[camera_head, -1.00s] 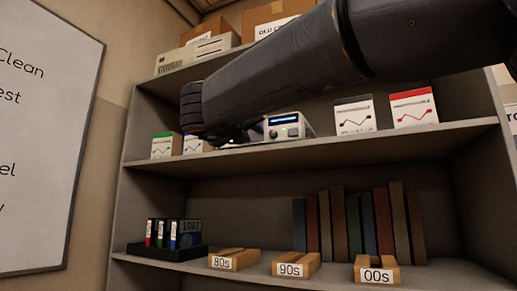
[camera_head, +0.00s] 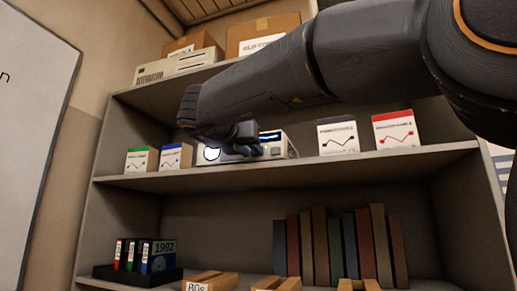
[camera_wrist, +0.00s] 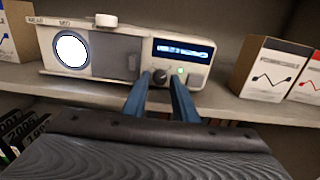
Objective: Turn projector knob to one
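The projector (camera_head: 280,147) is a pale box on the middle shelf, partly hidden behind my arm in the head view. In the wrist view the projector (camera_wrist: 118,50) shows a round bright lens at left and a lit blue display at right. A small dark knob (camera_wrist: 159,76) sits below the display, beside a green light. My gripper (camera_wrist: 160,84) is open, with its two blue-grey fingers apart. The knob appears between the fingertips in the picture; I cannot tell whether they touch it. In the head view my gripper (camera_head: 246,137) is in front of the projector.
White-labelled boxes stand on both sides: a green-topped box (camera_head: 142,160) and a blue-topped box (camera_head: 176,157) at left, a black-topped box (camera_head: 338,136) and a red-topped box (camera_head: 396,130) at right. The middle shelf (camera_head: 350,166) has a bare front edge.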

